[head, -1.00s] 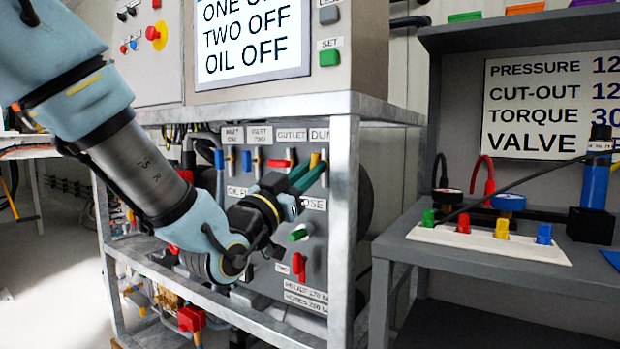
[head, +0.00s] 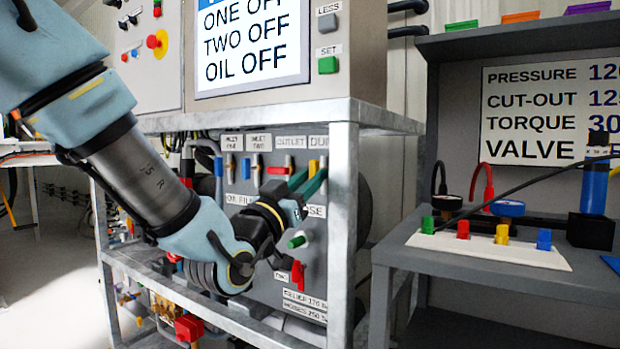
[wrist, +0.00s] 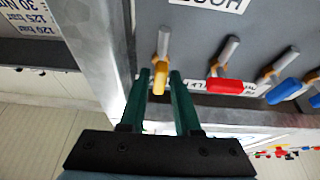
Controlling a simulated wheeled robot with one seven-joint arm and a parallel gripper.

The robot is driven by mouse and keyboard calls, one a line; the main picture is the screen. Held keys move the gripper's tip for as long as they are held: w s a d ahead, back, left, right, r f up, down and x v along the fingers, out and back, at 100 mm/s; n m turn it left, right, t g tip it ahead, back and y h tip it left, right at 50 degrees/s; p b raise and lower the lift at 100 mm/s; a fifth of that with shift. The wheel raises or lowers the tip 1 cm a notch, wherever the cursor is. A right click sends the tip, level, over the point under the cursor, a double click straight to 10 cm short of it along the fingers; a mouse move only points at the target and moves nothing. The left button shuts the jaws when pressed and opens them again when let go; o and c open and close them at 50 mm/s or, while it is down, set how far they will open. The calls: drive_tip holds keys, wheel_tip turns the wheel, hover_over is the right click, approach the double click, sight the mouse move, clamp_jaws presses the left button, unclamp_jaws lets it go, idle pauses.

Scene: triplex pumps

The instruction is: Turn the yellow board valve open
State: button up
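The yellow board valve handle (wrist: 160,78) is on a grey tap stem at the row's end under the DUMP label, seen in the wrist view. It also shows in the head view (head: 313,168), just above the green fingertips. My gripper (wrist: 160,76) has its two green fingers apart, with the yellow handle's free end between their tips. A narrow gap shows, so the fingers do not look closed on it. In the head view my gripper (head: 306,181) reaches the panel from the lower left. Whether a finger touches the handle I cannot tell.
A red handle (wrist: 225,82) and a blue handle (wrist: 282,91) stand beside the yellow one. The metal frame post (head: 342,220) is close to the right of my gripper. A green knob (head: 297,241) and a red handle (head: 297,275) are lower on the panel.

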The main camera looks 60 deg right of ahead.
drive_tip(key=shift+o, duration=1.1)
drive_tip(key=v, duration=1)
drive_tip(key=shift+a, duration=0.35)
drive_tip(key=shift+f, duration=0.15)
